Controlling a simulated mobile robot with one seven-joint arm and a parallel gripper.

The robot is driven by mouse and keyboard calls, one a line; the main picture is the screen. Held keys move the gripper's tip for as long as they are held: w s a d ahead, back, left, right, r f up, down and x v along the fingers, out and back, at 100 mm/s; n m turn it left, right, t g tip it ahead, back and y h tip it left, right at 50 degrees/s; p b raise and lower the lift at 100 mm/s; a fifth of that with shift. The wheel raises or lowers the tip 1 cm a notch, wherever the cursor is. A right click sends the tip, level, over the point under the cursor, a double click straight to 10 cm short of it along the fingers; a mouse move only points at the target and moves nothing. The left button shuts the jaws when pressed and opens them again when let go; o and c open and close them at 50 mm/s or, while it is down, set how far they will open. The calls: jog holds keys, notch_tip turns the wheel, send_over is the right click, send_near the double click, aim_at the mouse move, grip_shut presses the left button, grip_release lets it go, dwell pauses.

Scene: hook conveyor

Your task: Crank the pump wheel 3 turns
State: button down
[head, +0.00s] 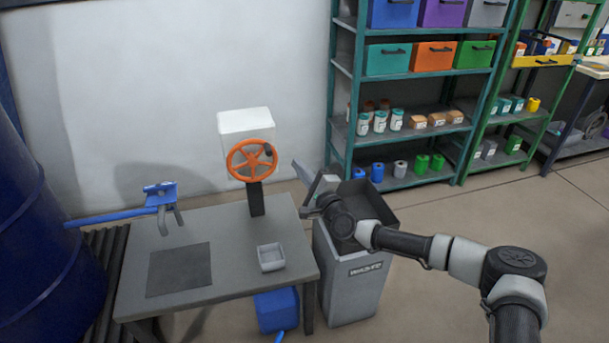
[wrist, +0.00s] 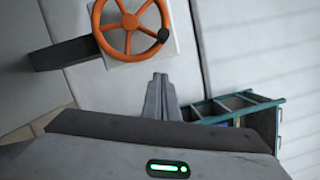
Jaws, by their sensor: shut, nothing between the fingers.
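The orange pump wheel (head: 252,160) is upright on the front of a white box (head: 245,122), on a dark post at the back of the grey table. A dark knob (head: 268,153) sits on the wheel's upper right. My gripper (head: 298,163) is shut and empty, to the right of the wheel and apart from it, above the waste bin. In the wrist view the wheel (wrist: 131,28) is at the top, its knob (wrist: 163,35) at the right of the rim. My gripper's fingers (wrist: 159,76) point up toward a spot below the knob, with a gap between.
The grey table (head: 215,225) holds a dark mat (head: 179,269), a small tray (head: 271,257) and a blue clamp-like tool (head: 160,195). A waste bin (head: 350,285) stands right of the table. A teal shelf (head: 341,95) is behind; a blue barrel (head: 30,230) is at left.

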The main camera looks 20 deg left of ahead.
jog(key=w+a+r, duration=0.1)
jog(key=a, duration=0.5)
jog(key=shift+r+p, duration=0.4)
jog(key=shift+w+a, duration=0.1)
jog(key=shift+a+r+n, duration=0.1)
jog(key=shift+r+n, duration=0.15)
jog(key=shift+n, duration=0.15)
jog(key=shift+a+r, duration=0.1)
